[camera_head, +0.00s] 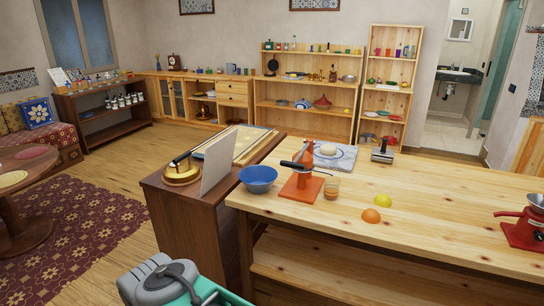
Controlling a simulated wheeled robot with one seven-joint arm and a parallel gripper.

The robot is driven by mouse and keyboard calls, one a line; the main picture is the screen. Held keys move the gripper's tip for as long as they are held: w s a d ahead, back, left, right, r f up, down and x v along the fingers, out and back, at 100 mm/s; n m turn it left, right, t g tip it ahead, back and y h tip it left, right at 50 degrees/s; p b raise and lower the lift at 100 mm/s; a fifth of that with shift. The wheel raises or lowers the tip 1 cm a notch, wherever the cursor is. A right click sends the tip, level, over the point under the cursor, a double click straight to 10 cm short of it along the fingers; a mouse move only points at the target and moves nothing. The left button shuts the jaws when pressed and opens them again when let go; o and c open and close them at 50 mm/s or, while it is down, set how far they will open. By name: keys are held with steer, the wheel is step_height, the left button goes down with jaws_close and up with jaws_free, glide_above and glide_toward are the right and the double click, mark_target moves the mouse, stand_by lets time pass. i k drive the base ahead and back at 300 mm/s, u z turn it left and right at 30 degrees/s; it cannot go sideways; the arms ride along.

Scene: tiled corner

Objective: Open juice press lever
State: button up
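The juice press (300,188) stands near the left end of the light wooden table, with an orange-red base and upright. Its lever (292,165) has a dark handle that reaches out to the left at low height, close above the base. At this size I cannot tell the exact lever angle. A grey and teal part of my own arm shows at the bottom of the view, well short of the table. My gripper's fingers are not in view.
A blue bowl (258,179) stands left of the press. A glass (332,188) is close on its right, with an orange (371,215) and a lemon (383,200) beyond. A dark wooden cabinet (190,215) adjoins the table at left. A red grinder (524,228) stands far right.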

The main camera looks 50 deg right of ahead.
mark_target(301, 160)
steer(key=z, duration=0.3)
steer(key=i, duration=0.55)
steer(key=z, duration=0.5)
